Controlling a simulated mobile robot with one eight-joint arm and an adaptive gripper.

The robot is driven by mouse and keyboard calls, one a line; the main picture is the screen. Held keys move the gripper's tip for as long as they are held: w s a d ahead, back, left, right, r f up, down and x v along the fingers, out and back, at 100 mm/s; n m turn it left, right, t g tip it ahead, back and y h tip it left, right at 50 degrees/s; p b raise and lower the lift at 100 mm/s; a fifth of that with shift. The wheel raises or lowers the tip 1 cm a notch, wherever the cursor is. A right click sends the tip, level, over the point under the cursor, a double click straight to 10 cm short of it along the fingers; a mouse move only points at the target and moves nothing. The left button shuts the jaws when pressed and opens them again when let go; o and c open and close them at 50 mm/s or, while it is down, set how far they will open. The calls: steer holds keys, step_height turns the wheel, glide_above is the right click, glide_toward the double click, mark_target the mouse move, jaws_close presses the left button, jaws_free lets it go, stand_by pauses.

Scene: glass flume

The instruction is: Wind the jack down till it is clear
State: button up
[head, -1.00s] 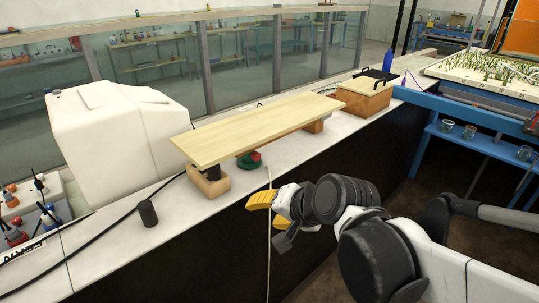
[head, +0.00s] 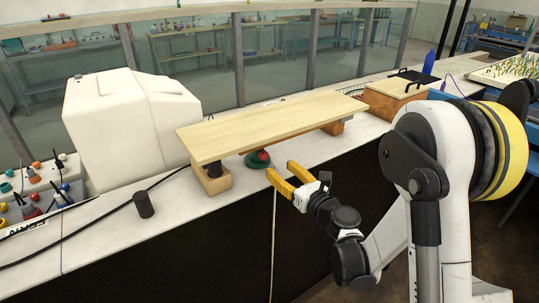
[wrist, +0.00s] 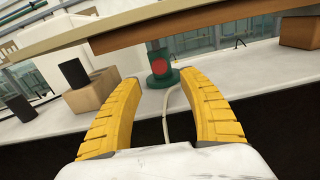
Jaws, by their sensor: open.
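The jack (head: 257,159) is a green round-based body with a red knob facing me, under the wooden board (head: 270,124). In the wrist view the jack (wrist: 161,70) stands upright on the white ledge, its top close to the board's underside; I cannot tell whether they touch. My gripper (head: 279,177) has yellow fingers, open and empty, in front of the jack and apart from it. In the wrist view the red knob (wrist: 159,67) lies beyond and between the open fingertips (wrist: 162,84).
A wooden block (head: 211,180) with a black piece on it is under the board's near left end. Another block (head: 333,128) is under the right part. A black cylinder (head: 144,204) and a white tank (head: 120,120) stand left. A pale hose (head: 273,245) hangs over the ledge's front.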

mark_target(265, 156)
steer(key=b+x, duration=0.2)
steer(key=x, duration=0.7)
steer(key=shift+a, duration=0.1)
steer(key=shift+w+a, duration=0.2)
steer(key=shift+w, duration=0.1)
steer(key=shift+c, duration=0.6)
jaws_close()
